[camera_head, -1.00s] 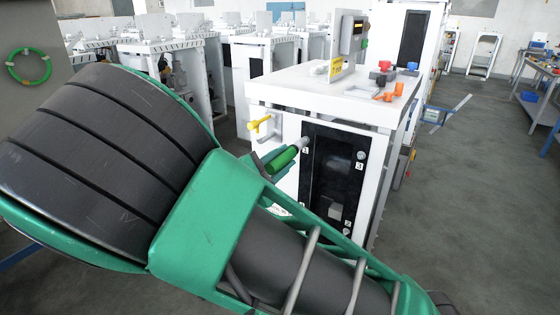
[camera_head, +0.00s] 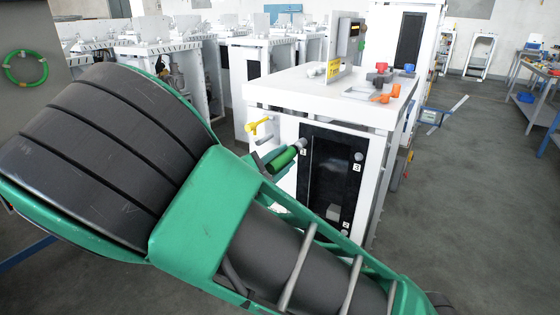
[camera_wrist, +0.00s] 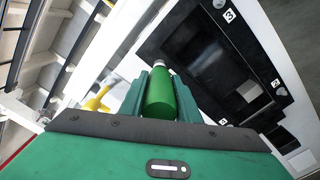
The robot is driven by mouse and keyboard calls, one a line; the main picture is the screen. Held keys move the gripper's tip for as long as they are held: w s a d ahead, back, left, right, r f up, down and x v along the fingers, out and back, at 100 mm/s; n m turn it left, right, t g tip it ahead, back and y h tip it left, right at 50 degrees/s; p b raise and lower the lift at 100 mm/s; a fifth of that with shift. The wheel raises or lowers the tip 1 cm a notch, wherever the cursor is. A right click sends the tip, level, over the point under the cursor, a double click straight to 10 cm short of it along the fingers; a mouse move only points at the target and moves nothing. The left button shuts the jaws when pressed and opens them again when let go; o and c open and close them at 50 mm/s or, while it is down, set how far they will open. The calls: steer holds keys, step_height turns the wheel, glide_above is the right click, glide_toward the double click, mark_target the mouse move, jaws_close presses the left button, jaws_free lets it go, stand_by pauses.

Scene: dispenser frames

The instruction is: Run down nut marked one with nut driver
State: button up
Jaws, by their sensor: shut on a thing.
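My gripper (camera_wrist: 161,98) is shut on the green handle of the nut driver (camera_wrist: 160,92). In the head view the driver (camera_head: 282,159) points up and right, its grey socket end at the upper left corner of a black panel (camera_head: 312,190) on the white cabinet's front. A label "1" (camera_head: 304,152) sits right by the socket end. The nut marked one is hidden behind the driver, so I cannot tell whether the socket is seated on it. The fastener marked three (camera_head: 359,156) and the label "2" (camera_head: 345,232) show at other corners of the panel.
The white cabinet (camera_head: 300,85) carries a yellow sign, red, orange and blue parts on top. A yellow handle (camera_head: 258,124) sticks out left of the driver; it also shows in the wrist view (camera_wrist: 98,100). Open floor (camera_head: 450,200) lies to the right.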

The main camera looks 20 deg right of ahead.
steer(key=shift+w+d+r, duration=0.1)
steer(key=shift+d, duration=0.2)
stand_by(0.9)
steer(key=shift+a, duration=0.1)
